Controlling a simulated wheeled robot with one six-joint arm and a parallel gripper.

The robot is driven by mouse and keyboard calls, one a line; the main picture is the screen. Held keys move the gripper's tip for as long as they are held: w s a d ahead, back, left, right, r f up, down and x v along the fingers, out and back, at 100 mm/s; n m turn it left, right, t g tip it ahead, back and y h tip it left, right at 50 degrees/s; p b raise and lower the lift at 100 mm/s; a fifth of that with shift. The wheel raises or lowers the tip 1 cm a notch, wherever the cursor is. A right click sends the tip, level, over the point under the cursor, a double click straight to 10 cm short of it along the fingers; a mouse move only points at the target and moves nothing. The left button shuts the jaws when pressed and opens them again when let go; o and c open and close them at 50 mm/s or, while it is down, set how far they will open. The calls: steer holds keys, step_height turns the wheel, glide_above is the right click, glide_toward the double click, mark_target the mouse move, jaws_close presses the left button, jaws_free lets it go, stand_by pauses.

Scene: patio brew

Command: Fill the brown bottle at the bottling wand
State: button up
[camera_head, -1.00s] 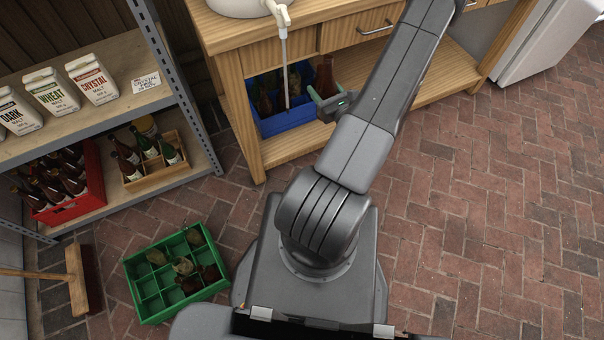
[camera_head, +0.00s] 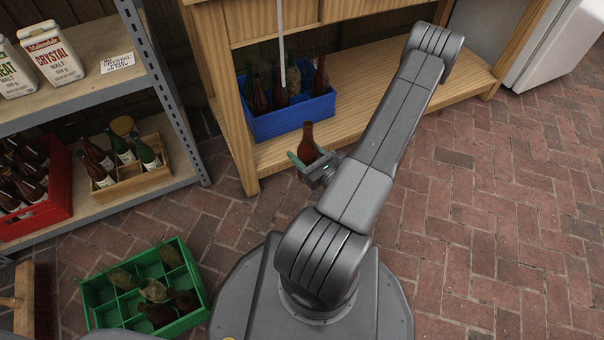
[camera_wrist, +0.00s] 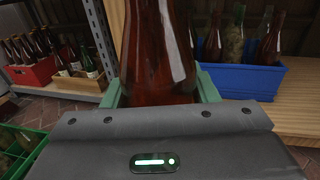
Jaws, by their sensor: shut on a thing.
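My gripper (camera_head: 312,165) is shut on a brown bottle (camera_head: 307,143), which it holds upright in front of the wooden bench. In the wrist view the brown bottle (camera_wrist: 158,60) fills the middle between the green fingers, and its neck is cut off by the top edge. The bottling wand (camera_head: 281,45) hangs as a thin pale tube at the bench front, above and to the left of the bottle. The wand's upper end is out of view. The bottle is apart from the wand.
A blue crate (camera_head: 290,121) with several bottles stands on the bench's lower shelf (camera_head: 400,88). A green crate (camera_head: 140,318) with bottles sits on the brick floor at lower left. A metal rack (camera_head: 170,90) holds malt cartons, a red crate (camera_head: 62,190) and a wooden crate. Open floor lies to the right.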

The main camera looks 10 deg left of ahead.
mark_target(281, 44)
steer(key=f, duration=0.1)
steer(key=f+b, duration=0.1)
steer(key=s, duration=0.1)
steer(key=shift+a+f+b, duration=0.25)
steer(key=shift+f+b, duration=0.15)
steer(key=shift+w+a+r+p, duration=0.1)
steer(key=shift+w+a+p, duration=0.2)
steer(key=shift+w+a, duration=0.15)
steer(key=w+a+p, duration=0.2)
steer(key=w+a, duration=0.4)
steer(key=w, duration=0.3)
steer(key=shift+w+a+p, duration=0.2)
steer(key=shift+w+p, duration=0.2)
steer(key=shift+r, duration=0.1)
steer(key=shift+r+p, duration=1.8)
steer(key=shift+r, duration=1.05)
step_height(281, 44, up, 18)
steer(key=p, duration=1)
steer(key=shift+f, duration=0.15)
steer(key=shift+r+p, duration=0.45)
steer(key=shift+p, duration=0.05)
